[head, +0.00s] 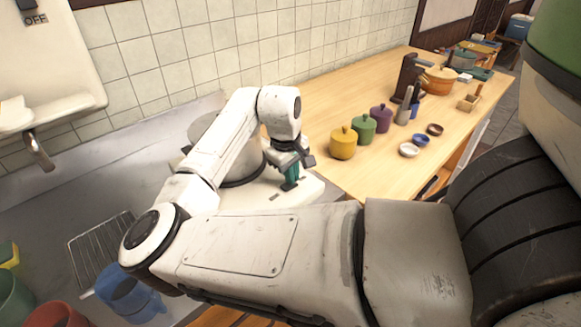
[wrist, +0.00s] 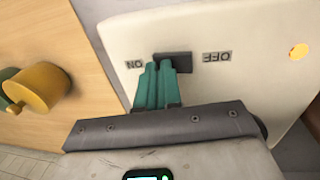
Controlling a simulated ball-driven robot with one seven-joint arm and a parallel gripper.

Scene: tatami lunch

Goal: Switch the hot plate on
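The hot plate (head: 313,189) is a white slab on the counter with a metal pot (head: 205,128) on it, partly hidden behind my arm. In the wrist view its white panel (wrist: 125,35) carries a dark switch (wrist: 184,60) between an ON label (wrist: 134,64) on the left and an OFF label (wrist: 217,56) on the right, both upside down. An orange round lamp or knob (wrist: 299,50) sits at the far right. My gripper (wrist: 160,64) has its teal fingers together, tips at the switch's ON-side end, hiding part of it. Whether they touch cannot be told. My gripper also shows in the head view (head: 290,184).
Yellow (head: 342,146), green (head: 363,129) and purple (head: 381,118) lidded pots stand on the wooden counter to the right. Small bowls (head: 409,150) sit beside them. A wire rack (head: 100,250) and blue mug (head: 128,292) are at lower left. A tiled wall is behind.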

